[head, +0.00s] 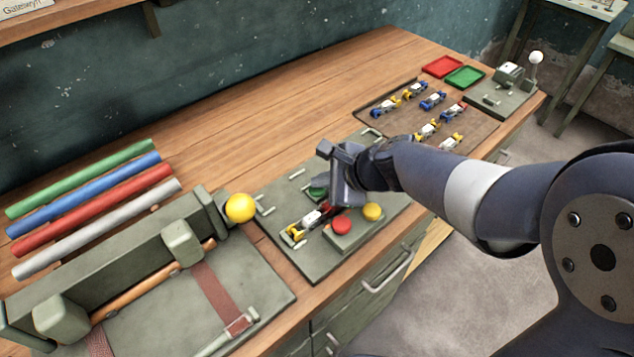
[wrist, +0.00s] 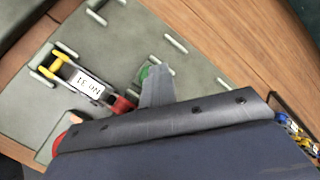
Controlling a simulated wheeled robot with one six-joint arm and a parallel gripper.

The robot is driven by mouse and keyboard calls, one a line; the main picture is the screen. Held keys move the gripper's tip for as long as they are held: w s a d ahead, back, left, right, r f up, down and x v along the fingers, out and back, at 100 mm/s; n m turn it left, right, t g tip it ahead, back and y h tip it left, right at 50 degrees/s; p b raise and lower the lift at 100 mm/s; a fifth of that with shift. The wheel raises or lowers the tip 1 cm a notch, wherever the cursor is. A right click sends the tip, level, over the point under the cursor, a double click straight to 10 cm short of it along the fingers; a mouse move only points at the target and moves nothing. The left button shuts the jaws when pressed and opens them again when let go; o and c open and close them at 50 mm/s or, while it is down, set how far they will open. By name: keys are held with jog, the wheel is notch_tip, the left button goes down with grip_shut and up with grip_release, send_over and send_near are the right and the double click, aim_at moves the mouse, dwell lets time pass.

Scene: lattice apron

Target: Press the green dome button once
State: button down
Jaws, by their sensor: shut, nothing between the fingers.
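The green dome button (head: 316,193) sits on a grey-green panel (head: 283,254) on the bench, partly hidden behind my gripper (head: 332,200). In the wrist view the green dome (wrist: 144,74) shows at the left edge of my fingertips (wrist: 158,72), which cover part of it. My gripper is shut and empty, pointing down over the panel by the dome. I cannot tell whether the fingertips touch it. A red dome (head: 341,224) and a yellow dome (head: 372,211) stand on the same panel, nearer the front.
A small vehicle labelled "No 31" (wrist: 88,83) lies on the panel close to my gripper. A yellow ball (head: 240,207) and a grey fixture stand to the left. A tray of several small vehicles (head: 480,130) lies to the right.

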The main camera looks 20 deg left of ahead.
aim_at(322, 190)
jog(key=shift+r+p, duration=1.2)
jog(key=shift+r, duration=0.05)
notch_tip(322, 190, up, 5)
jog(key=p, duration=0.4)
dwell(0.6)
